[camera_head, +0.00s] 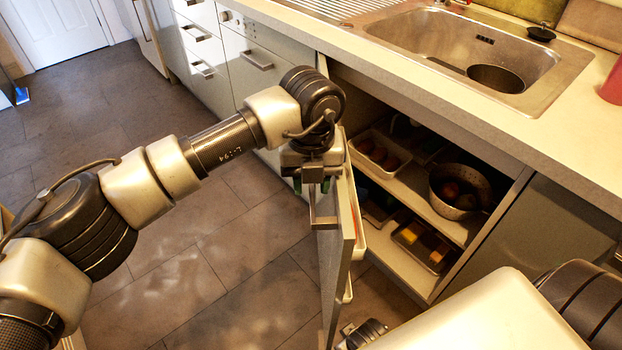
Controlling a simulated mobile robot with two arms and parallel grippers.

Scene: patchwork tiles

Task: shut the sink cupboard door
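The sink cupboard door (346,240) stands wide open, seen nearly edge-on, swung out from the cabinet under the sink. Its metal bar handle (322,222) is on the face turned to the left. My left gripper (312,186) points down at the top of this handle, close to the door's upper edge. Its two green-tipped fingers look apart, one on each side of the bar; I cannot tell whether they touch it. The open cupboard (425,195) shows its shelves.
Inside are a metal pot (458,205), a white tray (364,160) and a tray of coloured blocks (424,246). White racks (356,215) are on the door's inner side. The sink (450,45) is above. Tiled floor (225,270) left of the door is clear.

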